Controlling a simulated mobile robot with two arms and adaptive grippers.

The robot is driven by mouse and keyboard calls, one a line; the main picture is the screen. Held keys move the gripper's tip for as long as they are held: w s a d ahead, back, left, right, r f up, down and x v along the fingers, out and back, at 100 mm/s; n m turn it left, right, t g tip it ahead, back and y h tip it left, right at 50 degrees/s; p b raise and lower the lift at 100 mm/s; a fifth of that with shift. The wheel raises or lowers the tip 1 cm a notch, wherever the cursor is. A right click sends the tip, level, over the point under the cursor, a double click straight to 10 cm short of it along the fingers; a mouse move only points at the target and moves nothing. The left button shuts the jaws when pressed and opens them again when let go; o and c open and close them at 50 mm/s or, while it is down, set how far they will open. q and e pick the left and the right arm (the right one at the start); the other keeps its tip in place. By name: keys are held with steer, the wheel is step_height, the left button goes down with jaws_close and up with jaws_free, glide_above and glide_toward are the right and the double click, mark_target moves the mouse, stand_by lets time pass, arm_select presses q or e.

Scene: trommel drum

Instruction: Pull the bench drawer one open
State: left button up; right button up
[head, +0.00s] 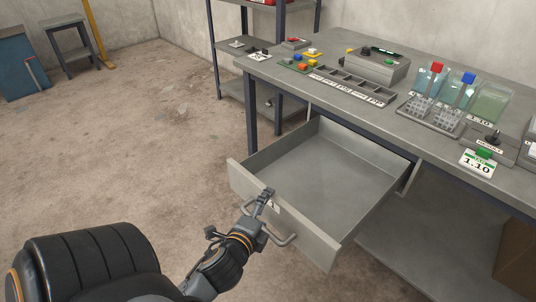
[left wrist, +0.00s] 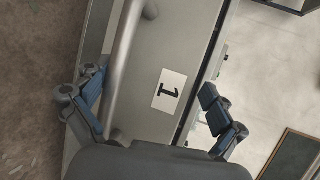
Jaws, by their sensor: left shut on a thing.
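Bench drawer one (head: 320,172) is a grey metal drawer pulled far out from under the bench, and its inside looks empty. Its front panel carries a bar handle (head: 286,240) and a white label with a 1, which also shows in the left wrist view (left wrist: 169,90). My left gripper (head: 264,207) is at the drawer front, shut on the drawer. In the left wrist view one finger lies beside the handle (left wrist: 122,55) and the other past the panel's edge. The exact contact is partly hidden. My right gripper is not in view.
The grey bench (head: 420,130) holds a parts tray (head: 352,85), a tube rack (head: 430,115), clear bins and a green-marked 1.10 display (head: 478,162). A shelf unit (head: 262,55) stands behind. A brown box (head: 518,255) is under the bench at right. The floor at left is open.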

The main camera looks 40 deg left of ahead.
arm_select(q)
steer(key=shift+r, duration=0.7)
steer(key=shift+c, duration=0.5)
steer(key=shift+s+d, duration=0.1)
steer(key=shift+s, duration=0.1)
steer(key=shift+c, duration=0.3)
steer(key=shift+s+d, duration=0.1)
steer(key=shift+s, duration=0.3)
steer(key=shift+c, duration=0.2)
steer(key=shift+v, duration=0.95)
steer(key=c, duration=0.4)
steer(key=shift+s+d, duration=0.15)
steer(key=shift+s, duration=0.5)
steer(key=shift+c, duration=0.5)
steer(key=f+v, duration=0.2)
steer(key=v, duration=1)
steer(key=shift+s, duration=0.3)
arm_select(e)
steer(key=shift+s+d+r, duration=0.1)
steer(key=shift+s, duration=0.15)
